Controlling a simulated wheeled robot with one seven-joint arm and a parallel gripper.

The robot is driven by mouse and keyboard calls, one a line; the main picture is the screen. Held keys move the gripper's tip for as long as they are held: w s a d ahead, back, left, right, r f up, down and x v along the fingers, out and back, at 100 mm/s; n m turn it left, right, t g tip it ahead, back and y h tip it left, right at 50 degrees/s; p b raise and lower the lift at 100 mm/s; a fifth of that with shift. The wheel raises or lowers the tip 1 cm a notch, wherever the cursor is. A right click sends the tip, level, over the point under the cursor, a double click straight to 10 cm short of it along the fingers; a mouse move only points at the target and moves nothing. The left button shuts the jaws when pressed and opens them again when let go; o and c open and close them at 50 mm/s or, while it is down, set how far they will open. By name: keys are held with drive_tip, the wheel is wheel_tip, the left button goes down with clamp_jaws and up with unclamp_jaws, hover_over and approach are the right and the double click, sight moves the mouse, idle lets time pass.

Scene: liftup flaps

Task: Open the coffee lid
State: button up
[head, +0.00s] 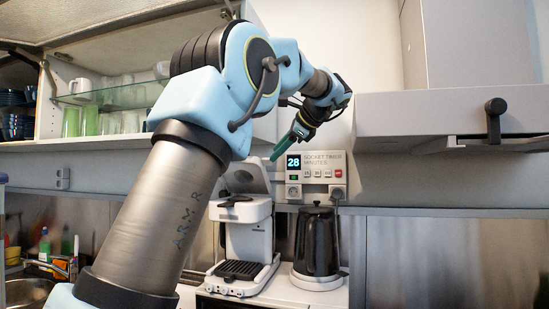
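The white coffee machine (244,240) stands on the counter in the lower middle of the head view. Its grey lid (245,177) is tilted up above the machine's body, and my arm hides part of its left side. My gripper (275,157) points down and to the left, its green fingertips close to the lid's upper right edge. I cannot tell whether they touch it. The fingers overlap in this view, so their opening does not show.
A black kettle (317,241) stands right of the coffee machine, below a socket timer (316,173) showing 28. An open cabinet with glasses (82,120) is at upper left. A raised grey flap (455,120) juts out at right. A sink (28,290) is at lower left.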

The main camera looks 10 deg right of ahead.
drive_tip(key=b+v, duration=0.1)
drive_tip(key=v, duration=0.7)
drive_tip(key=shift+s, duration=0.15)
